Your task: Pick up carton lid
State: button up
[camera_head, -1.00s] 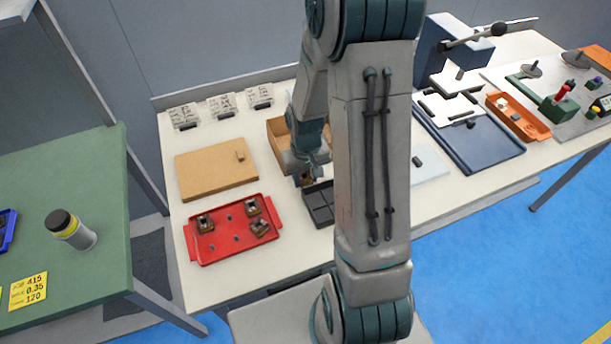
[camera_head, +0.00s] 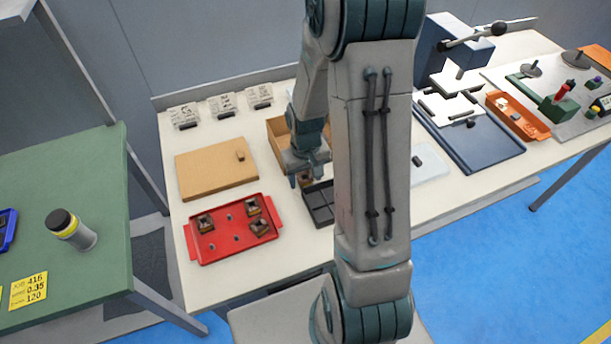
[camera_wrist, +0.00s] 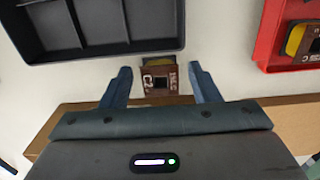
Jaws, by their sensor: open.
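The carton lid (camera_head: 215,176) is a flat tan board with a small knob (camera_head: 240,156) near its right edge. It lies on the white bench, left of the open brown carton (camera_head: 279,143). My gripper (camera_head: 305,180) points down in front of the carton, right of the lid and apart from it. In the wrist view my gripper (camera_wrist: 161,75) is open. A small brown coil part (camera_wrist: 158,79) shows between and beyond its fingers, beside the dark divided tray (camera_wrist: 95,50). My arm hides part of the bench.
A red tray (camera_head: 226,248) with several brown coil parts lies in front of the lid. The dark divided tray (camera_head: 318,212) lies right of it. Several small holders (camera_head: 222,106) stand behind the lid. A winder (camera_head: 465,48) and orange tray (camera_head: 517,118) are at the right.

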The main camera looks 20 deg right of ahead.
notch_tip(320, 180, up, 12)
jog(key=s+a+r+t, duration=0.2)
jog(key=s+a+r, duration=0.3)
jog(key=s+r, duration=0.5)
jog(key=s, duration=0.3)
jog(key=shift+t, duration=0.4)
jog(key=shift+s+a, duration=0.15)
jog(key=shift+s, duration=0.15)
jog(key=c, duration=0.4)
jog(key=shift+s, duration=0.1)
jog(key=shift+c, duration=0.2)
